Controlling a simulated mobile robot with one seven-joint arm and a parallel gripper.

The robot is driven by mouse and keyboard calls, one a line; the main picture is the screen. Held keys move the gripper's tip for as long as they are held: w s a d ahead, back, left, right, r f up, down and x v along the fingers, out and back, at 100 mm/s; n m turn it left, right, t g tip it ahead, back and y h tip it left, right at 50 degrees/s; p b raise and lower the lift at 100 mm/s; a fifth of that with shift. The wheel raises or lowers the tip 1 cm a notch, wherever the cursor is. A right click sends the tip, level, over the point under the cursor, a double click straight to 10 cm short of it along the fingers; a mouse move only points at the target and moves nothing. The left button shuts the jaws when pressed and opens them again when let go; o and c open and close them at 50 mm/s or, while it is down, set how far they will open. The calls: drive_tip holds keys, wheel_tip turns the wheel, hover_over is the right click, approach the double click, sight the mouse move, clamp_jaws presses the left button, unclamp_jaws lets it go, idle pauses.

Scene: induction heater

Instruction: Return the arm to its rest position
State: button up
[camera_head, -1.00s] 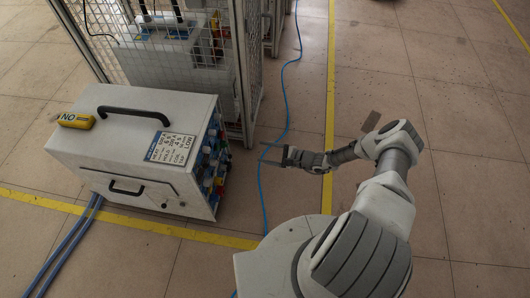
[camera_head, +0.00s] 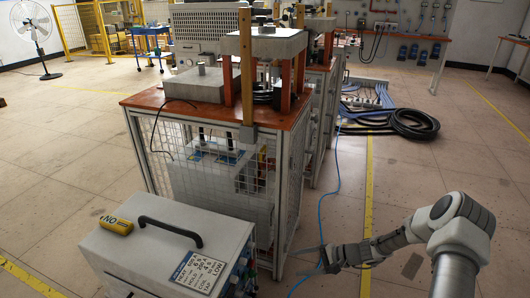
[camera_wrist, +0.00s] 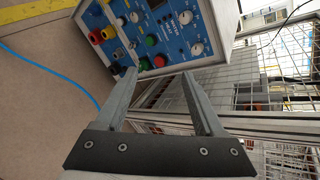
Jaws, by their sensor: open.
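My gripper (camera_head: 316,257) is at the lower right of the head view, at the end of my extended arm. It hangs over the floor beside the caged workbench. In the wrist view my gripper (camera_wrist: 160,82) has its two fingers apart, with nothing between them. The heater box (camera_head: 160,250), white with a black handle, stands on the floor to its left. Its blue control panel (camera_wrist: 155,30) with knobs and coloured buttons shows beyond the fingertips in the wrist view, apart from them.
The caged workbench (camera_head: 150,104) with a press on top stands left of my arm. A blue cable (camera_head: 322,205) runs along the floor near my gripper. A black hose coil (camera_head: 413,123) lies further back.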

drive_tip(key=s+r+n+g+h, duration=0.1)
drive_tip(key=s+r+n+h, duration=0.2)
drive_tip(key=r, duration=0.7)
drive_tip(key=s+r+n+h, duration=0.2)
drive_tip(key=s+r, duration=0.2)
drive_tip(key=r, duration=0.6)
drive_tip(key=s+r+n+g+h, duration=0.1)
drive_tip(key=s+r+n+h, duration=0.2)
drive_tip(key=r, duration=0.6)
drive_tip(key=s+d+r+n+t+h, duration=0.1)
drive_tip(key=s+r+t+h, duration=0.1)
drive_tip(key=s+r, duration=0.6)
drive_tip(key=s+d+r+n+t+h, duration=0.1)
drive_tip(key=s+r+t+h, duration=0.3)
drive_tip(key=s, duration=0.6)
wheel_tip(320, 180, up, 29)
drive_tip(key=g+y+p, duration=0.1)
drive_tip(key=y+p, duration=0.1)
drive_tip(key=p, duration=2.6)
drive_tip(key=shift+d+g, duration=0.15)
drive_tip(key=shift+g, duration=0.15)
drive_tip(key=shift+r, duration=0.1)
